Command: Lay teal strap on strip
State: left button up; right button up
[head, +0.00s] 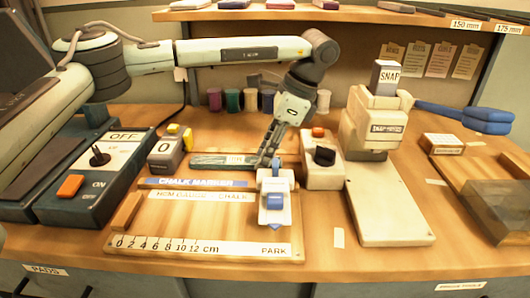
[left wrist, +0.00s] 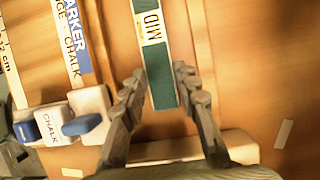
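The teal strap (head: 215,160) lies flat behind the wooden gauge board, with a pale label reading MID; it also shows in the left wrist view (left wrist: 165,92). My left gripper (head: 268,160) reaches down at the strap's right end. In the left wrist view my left gripper's fingers (left wrist: 160,72) stand on either side of the strap's end, close to its edges; firm contact is not visible. A white strip with a cm scale (head: 180,245) runs along the board's front edge, with PARK at its right. Which strip the task means is unclear. My right gripper is not in view.
A blue and white chalk slider (head: 273,205) stands on the board (head: 190,215), near the left gripper. A switch box (head: 95,170) is left.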

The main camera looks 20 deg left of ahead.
pick_arm(q)
jog(key=o, duration=0.5)
jog(key=shift+c, duration=0.2)
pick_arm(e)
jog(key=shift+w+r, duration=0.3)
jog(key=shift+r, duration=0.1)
pick_arm(q)
jog(key=shift+r, duration=0.15)
jog(key=shift+d+r, duration=0.1)
jog(key=shift+r, duration=0.15)
jog(key=v, duration=1.1)
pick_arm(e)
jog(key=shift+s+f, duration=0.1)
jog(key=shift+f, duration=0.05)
